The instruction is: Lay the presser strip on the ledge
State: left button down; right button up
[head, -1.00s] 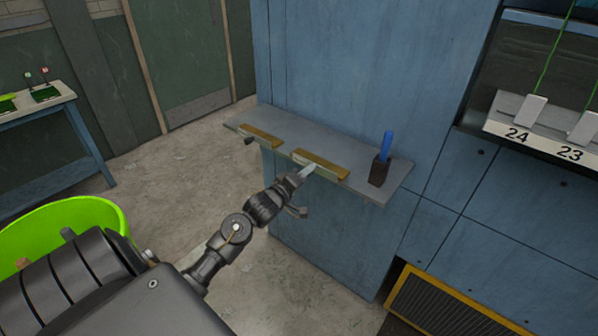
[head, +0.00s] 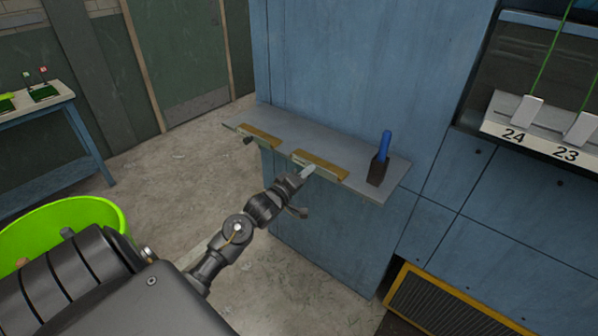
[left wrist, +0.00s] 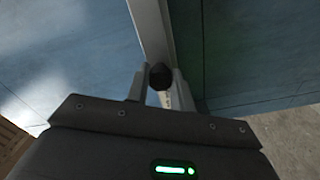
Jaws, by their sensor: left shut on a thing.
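My left gripper (head: 304,173) is at the front edge of the grey ledge (head: 350,146), reaching up from below. In the left wrist view, my left gripper (left wrist: 156,88) is shut on a dark round knob (left wrist: 160,76). A narrow pale bar runs behind the knob; this looks like the presser strip. In the head view, two yellow-brown lengths, one at left (head: 260,136) and one at right (head: 320,164), lie along the ledge's front edge. A second dark knob (head: 248,141) sticks out near the left one. I cannot tell whether the strip rests on the ledge. My right gripper is out of view.
A dark holder (head: 378,174) with a blue-handled tool (head: 385,143) stands at the ledge's right end. A blue panel (head: 360,65) rises behind the ledge. A bright green bin (head: 112,212) is at lower left.

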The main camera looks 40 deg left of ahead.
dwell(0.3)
pick_arm(q)
jog(key=c, duration=1.1)
grip_release()
jog(key=shift+f, duration=0.15)
jog(key=s+b, duration=0.2)
jog(key=s, duration=0.9)
